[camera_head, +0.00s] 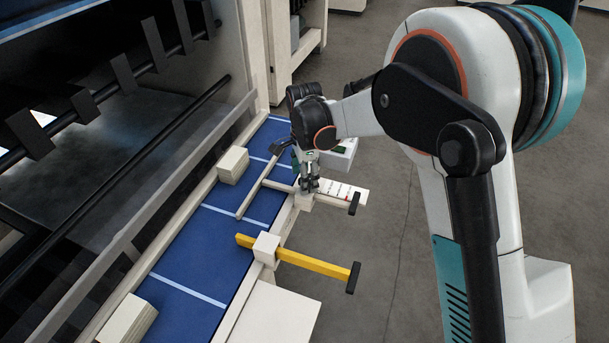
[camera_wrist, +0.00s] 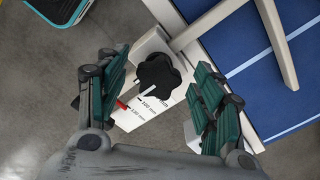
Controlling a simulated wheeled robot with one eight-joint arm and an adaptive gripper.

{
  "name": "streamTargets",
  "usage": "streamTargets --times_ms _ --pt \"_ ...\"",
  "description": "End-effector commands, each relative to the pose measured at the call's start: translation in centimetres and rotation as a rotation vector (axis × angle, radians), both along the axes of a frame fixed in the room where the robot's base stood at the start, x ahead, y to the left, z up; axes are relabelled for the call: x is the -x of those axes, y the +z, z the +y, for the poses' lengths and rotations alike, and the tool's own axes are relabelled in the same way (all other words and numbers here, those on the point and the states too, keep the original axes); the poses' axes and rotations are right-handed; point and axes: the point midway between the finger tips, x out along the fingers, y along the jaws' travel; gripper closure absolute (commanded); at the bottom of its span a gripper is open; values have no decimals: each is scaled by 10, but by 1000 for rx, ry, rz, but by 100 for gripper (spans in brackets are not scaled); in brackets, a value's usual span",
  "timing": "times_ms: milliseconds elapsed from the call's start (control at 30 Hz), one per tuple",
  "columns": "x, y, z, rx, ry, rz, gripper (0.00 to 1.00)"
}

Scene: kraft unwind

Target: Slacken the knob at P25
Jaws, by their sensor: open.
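A black lobed knob (camera_wrist: 158,71) sits on a pale block (camera_wrist: 146,48) in the wrist view. A white scale plate (camera_wrist: 150,104) with printed marks, partly illegible, and a red mark lies beside the knob. I cannot read a P25 label. My gripper (camera_wrist: 162,84) is open, with one finger on each side of the knob, and nothing is held. I cannot tell how far above the knob the fingers are. In the head view my gripper (camera_head: 309,183) points down over the scale plate (camera_head: 345,192) at the table's edge and hides the knob.
A blue table (camera_head: 190,257) with white lines runs along a dark machine. A yellow bar (camera_head: 315,267) in a pale block sticks out nearer the camera. A pale bar (camera_head: 257,183) lies over the table by my gripper. Cream blocks (camera_head: 233,165) stand on the table's far side. Grey floor (camera_head: 395,220) is open at right.

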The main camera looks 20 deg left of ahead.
Motion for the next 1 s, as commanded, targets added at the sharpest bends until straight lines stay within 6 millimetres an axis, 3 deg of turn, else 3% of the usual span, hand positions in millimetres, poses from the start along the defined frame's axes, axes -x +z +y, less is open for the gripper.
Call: streamTargets --times_ms 67,267,300,667,1000 --pt "0 0 0 0 0 0 39" --pt "0 0 0 0 0 0 82" --pt "0 0 0 0 0 0 84" --pt "0 0 0 0 42 0 85" --pt "1 -2 -1 0 270 0 85"
